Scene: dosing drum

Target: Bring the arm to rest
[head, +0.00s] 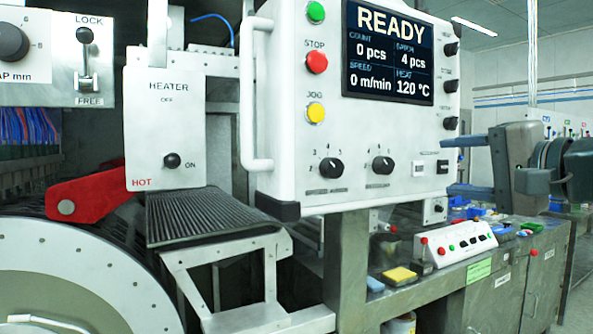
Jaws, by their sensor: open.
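My gripper (450,166) is at the right side of the head view, with its dark fingers pointing left and apart. It is open, and I see nothing between the fingers. The fingertips appear close to the right edge of the white control panel (285,100); I cannot tell whether they touch it. My arm extends from the gripper to the right edge of the picture. The panel's screen (388,52) reads READY, 0 pcs, 4 pcs, 0 m/min and 120 °C.
A heater box (165,128) marked HOT, a red lever (88,193) and a large pale drum (75,275) stand at left. A bench (440,290) below holds a small button box (455,245), a yellow sponge (400,276) and blue bins. An aisle opens at far right.

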